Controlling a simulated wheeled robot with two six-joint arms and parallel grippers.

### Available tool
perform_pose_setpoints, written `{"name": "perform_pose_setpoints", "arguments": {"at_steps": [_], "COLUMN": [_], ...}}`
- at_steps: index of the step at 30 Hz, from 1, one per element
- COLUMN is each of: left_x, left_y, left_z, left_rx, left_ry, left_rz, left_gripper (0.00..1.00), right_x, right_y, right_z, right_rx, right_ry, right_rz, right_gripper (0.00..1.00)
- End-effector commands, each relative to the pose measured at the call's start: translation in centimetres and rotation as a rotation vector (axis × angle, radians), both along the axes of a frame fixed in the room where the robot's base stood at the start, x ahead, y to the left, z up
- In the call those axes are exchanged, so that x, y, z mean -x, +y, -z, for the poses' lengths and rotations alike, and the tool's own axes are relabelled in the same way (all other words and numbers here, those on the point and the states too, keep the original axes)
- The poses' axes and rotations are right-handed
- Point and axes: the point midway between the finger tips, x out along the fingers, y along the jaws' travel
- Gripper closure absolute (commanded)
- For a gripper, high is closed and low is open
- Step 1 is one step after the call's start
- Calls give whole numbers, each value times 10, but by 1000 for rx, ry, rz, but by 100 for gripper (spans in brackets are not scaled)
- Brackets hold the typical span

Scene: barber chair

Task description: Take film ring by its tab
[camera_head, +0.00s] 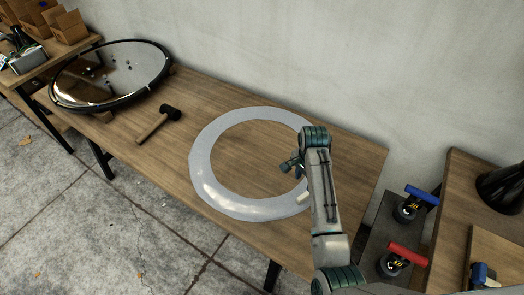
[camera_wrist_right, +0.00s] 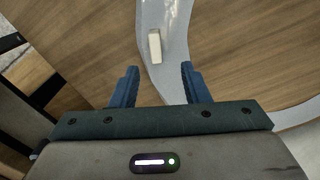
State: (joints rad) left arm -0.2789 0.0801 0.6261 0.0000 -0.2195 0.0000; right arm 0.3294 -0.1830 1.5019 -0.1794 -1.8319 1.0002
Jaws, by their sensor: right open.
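The film ring (camera_head: 202,165) is a wide, pale, glossy flat ring lying on the wooden table (camera_head: 265,165). Its tab is a small off-white block (camera_head: 304,197) on the ring's right side. In the right wrist view the tab (camera_wrist_right: 155,47) stands out from the film band (camera_wrist_right: 168,18), ahead of the fingertips and slightly left of the middle between them. My right gripper (camera_head: 294,168) is over the ring's right part; in the wrist view its two blue fingers (camera_wrist_right: 160,69) are open, apart and empty, with the film band between them. My left gripper is not in view.
A hammer (camera_head: 158,122) and a round black-rimmed mirror (camera_head: 112,75) lie left of the ring. A wall (camera_head: 300,50) stands behind the table. At right are blue-handled (camera_head: 412,205) and red-handled (camera_head: 398,260) suction cups on a dark stand. The table inside the ring is bare.

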Motion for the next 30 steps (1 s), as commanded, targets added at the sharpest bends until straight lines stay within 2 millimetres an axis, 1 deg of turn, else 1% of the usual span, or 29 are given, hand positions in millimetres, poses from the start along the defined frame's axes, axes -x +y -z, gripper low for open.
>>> {"name": "perform_pose_setpoints", "arguments": {"at_steps": [2,4,6,9,11,14,19,22,26,30], "left_x": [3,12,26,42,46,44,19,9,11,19], "left_y": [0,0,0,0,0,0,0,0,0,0], "left_z": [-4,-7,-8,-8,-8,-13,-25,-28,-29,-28], "left_rx": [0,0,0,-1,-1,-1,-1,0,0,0], "left_ry": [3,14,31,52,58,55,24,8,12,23], "left_rz": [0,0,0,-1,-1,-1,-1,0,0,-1], "left_gripper": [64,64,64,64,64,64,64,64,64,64], "right_x": [1,2,1,1,1,1,-1,-2,-1,-1], "right_y": [0,0,-1,-1,-1,-3,-8,-8,-8,-8], "right_z": [12,23,34,44,47,53,73,88,98,100], "right_rx": [1,1,1,1,1,1,1,1,0,0], "right_ry": [7,7,5,4,2,4,5,3,1,0], "right_rz": [2,2,1,1,1,0,0,0,0,1], "right_gripper": [58,58,58,58,58,58,58,58,58,58]}}
